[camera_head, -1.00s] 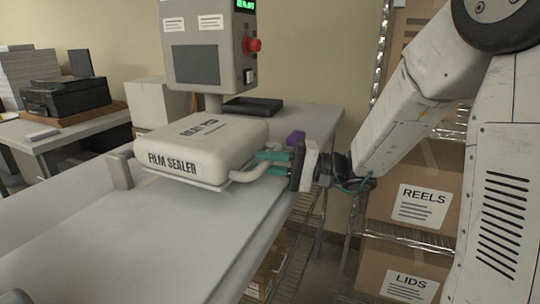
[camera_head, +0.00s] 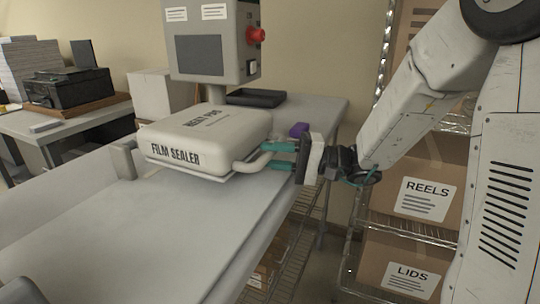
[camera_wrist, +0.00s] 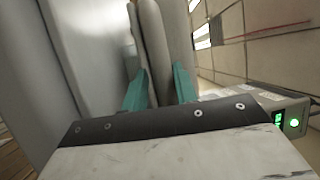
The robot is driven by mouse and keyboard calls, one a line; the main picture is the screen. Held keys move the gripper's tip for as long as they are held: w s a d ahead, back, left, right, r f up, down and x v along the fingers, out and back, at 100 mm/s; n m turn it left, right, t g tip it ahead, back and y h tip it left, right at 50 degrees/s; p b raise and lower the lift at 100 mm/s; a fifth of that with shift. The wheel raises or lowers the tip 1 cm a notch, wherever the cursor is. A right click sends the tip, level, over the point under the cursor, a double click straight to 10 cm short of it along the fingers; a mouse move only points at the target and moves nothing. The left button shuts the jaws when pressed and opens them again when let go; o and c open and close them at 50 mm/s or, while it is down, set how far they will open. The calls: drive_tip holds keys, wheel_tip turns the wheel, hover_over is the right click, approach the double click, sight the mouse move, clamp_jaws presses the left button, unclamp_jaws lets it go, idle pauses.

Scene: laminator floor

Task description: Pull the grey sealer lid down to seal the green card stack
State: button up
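The grey sealer lid (camera_head: 225,130), marked FILM SEALER, lies nearly flat on the bench, with a thin plate along its lower edge. Its pale handle (camera_head: 250,164) sticks out at the right side and also shows in the wrist view (camera_wrist: 156,45). My gripper (camera_head: 282,157) is at the handle from the right, one teal finger above and one below. In the wrist view my gripper (camera_wrist: 161,88) has the handle bar between its fingers, with little gap visible, and appears shut on it. The green card stack is not visible; the lid hides whatever lies beneath.
A control box (camera_head: 210,42) with a red button stands behind the lid. A small purple object (camera_head: 299,130) and a black tray (camera_head: 256,98) are on the bench (camera_head: 130,225). The bench front is clear. A shelf with cardboard boxes (camera_head: 410,190) stands at the right.

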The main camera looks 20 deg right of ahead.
drive_tip(key=v, duration=0.7)
drive_tip(key=shift+s, duration=0.1)
drive_tip(key=s+a+n+g+h, duration=0.1)
drive_tip(key=s+a+g+h, duration=0.15)
drive_tip(key=s, duration=0.25)
drive_tip(key=s+a+f+n+g+h, duration=0.1)
drive_tip(key=s+g+h, duration=0.15)
drive_tip(key=s, duration=0.35)
drive_tip(key=s+a+n+g+h, duration=0.1)
drive_tip(key=s+a+g+h, duration=0.15)
drive_tip(key=s, duration=0.25)
drive_tip(key=s+d+f+t+h, duration=0.1)
drive_tip(key=s+d+t+h, duration=0.2)
drive_tip(key=s+d+h, duration=0.5)
drive_tip(key=d+h, duration=0.2)
drive_tip(key=h, duration=0.1)
drive_tip(key=shift+s+d+t, duration=0.2)
drive_tip(key=shift+d+t, duration=0.1)
drive_tip(key=shift+t, duration=0.05)
idle(2.0)
